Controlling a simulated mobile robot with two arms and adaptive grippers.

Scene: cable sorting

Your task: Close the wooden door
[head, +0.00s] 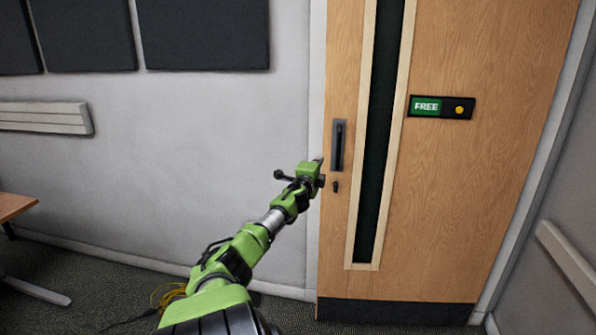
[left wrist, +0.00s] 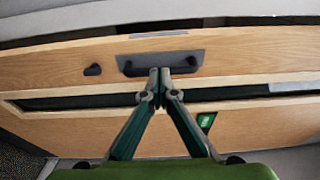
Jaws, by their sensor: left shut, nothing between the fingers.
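The wooden door (head: 450,190) stands upright in its pale frame, with a dark narrow window strip and a dark kick plate. I see no clear gap at its left edge, but cannot tell if it is fully shut. Its dark handle (head: 338,145) is near the left edge, with a small lock knob (head: 335,187) below. My left gripper (head: 319,163) is beside the handle. In the left wrist view its fingertips (left wrist: 160,73) meet, empty, in front of the handle plate (left wrist: 188,62). I cannot tell whether they touch it. My right gripper is out of view.
A green FREE sign (head: 427,106) is on the door. Grey wall (head: 220,130) with dark panels lies left, and a wooden table edge (head: 15,206) shows at far left. A yellow cable (head: 168,295) lies on the carpet. A pale rail (head: 568,258) is at right.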

